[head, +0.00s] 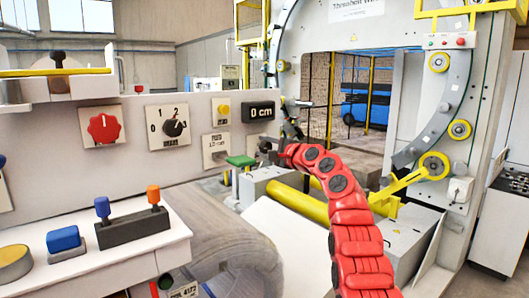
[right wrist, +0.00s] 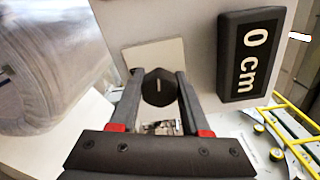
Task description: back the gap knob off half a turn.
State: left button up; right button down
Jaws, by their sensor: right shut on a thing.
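The gap knob (right wrist: 158,90) is a dark, faceted knob with a short white mark. It sits on a pale square plate (right wrist: 138,56) beside the black 0 cm display (right wrist: 252,54) in the right wrist view. My right gripper (right wrist: 159,78) is shut on the knob, with one finger against each side. In the head view my right gripper (head: 270,150) reaches the panel below the 0 cm display (head: 258,112); the knob is mostly hidden there. My left gripper is not in view.
The panel (head: 60,150) also carries a red knob (head: 103,128), a black selector (head: 174,128) and a yellow button (head: 223,109). A yellow roller (head: 297,202) lies beyond my red arm.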

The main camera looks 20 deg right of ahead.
jog(key=n, duration=0.4)
jog(key=shift+n, duration=0.3)
jog(key=n, duration=0.8)
jog(key=shift+n, duration=0.4)
jog(key=shift+n+t, duration=0.3)
jog(key=shift+n, duration=2)
jog(key=shift+r, duration=0.1)
jog(key=c, duration=0.8)
grip_release()
jog(key=o, duration=0.4)
jog(key=shift+w, duration=0.1)
